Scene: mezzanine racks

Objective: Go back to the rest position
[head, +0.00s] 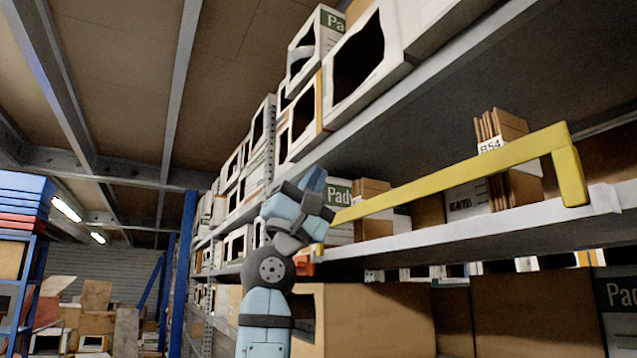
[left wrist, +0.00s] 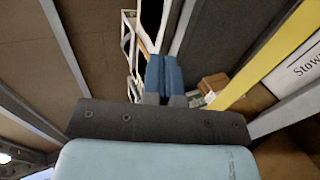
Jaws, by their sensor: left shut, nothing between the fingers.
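My left gripper (head: 314,181) is raised in front of the rack, near the middle of the head view, with its blue fingers pointing up. In the left wrist view its two blue fingers (left wrist: 164,76) lie side by side, shut, with nothing between them. The left end of a yellow bar (head: 460,174) shows just right of the gripper in the head view. I cannot tell whether they touch. The yellow bar also shows at the right of the left wrist view (left wrist: 270,66). My right gripper is in neither view.
A long grey shelf (head: 480,220) holds cardboard and white boxes. Brown cartons (head: 374,318) stand below it, close to my left arm. White open-fronted boxes (head: 362,58) line the shelf above. A blue upright (head: 184,270) and the more open aisle are left of the arm.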

